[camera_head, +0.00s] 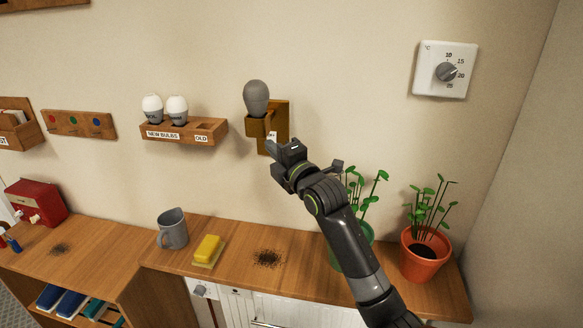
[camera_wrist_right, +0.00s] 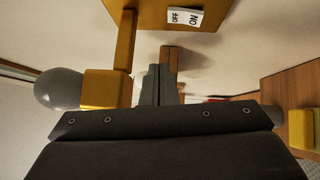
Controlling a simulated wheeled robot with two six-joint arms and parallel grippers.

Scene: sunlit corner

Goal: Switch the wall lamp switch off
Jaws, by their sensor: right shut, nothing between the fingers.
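The wall lamp is a brown wooden bracket (camera_head: 281,118) with a grey, unlit-looking bulb (camera_head: 256,97) on its arm. Its white switch (camera_head: 273,135) sits low on the backplate, partly hidden behind my right gripper (camera_head: 272,146). In the right wrist view the switch (camera_wrist_right: 185,17) is at the top, with OFF on its left and ON on its right; which side is pressed I cannot tell. My right gripper is shut and empty, its fingertips (camera_wrist_right: 160,78) just below the switch in the head view. Contact is not visible. My left gripper is not in view.
A bulb rack (camera_head: 185,132) with two white bulbs hangs left of the lamp. A thermostat (camera_head: 445,70) is on the wall at right. Below, the counter holds a grey mug (camera_head: 172,228), a yellow sponge (camera_head: 207,249), dark crumbs (camera_head: 268,258) and potted plants (camera_head: 422,252).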

